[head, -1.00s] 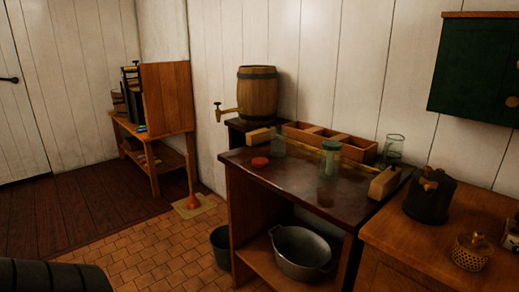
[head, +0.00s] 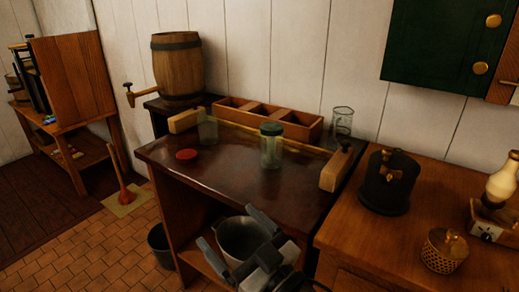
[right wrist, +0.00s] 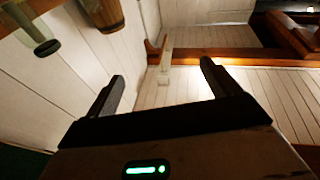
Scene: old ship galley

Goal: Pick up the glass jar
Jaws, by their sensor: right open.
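A glass jar with a dark green lid (head: 271,147) stands upright on the dark table (head: 222,165) in the head view. An open, clear glass vessel (head: 207,129) stands to its left, and a tall clear glass (head: 342,122) stands behind to its right. A red lid (head: 187,155) lies on the table. My right gripper (head: 226,225) is open and empty, in front of the table and lower in the picture than the jar. My left gripper is out of view.
A wooden tray with compartments (head: 268,118) and wooden blocks (head: 335,171) border the jar's area. A barrel (head: 177,67) stands back left. A metal pot (head: 240,238) sits on the lower shelf. A dark canister (head: 388,186) stands on the right-hand cabinet.

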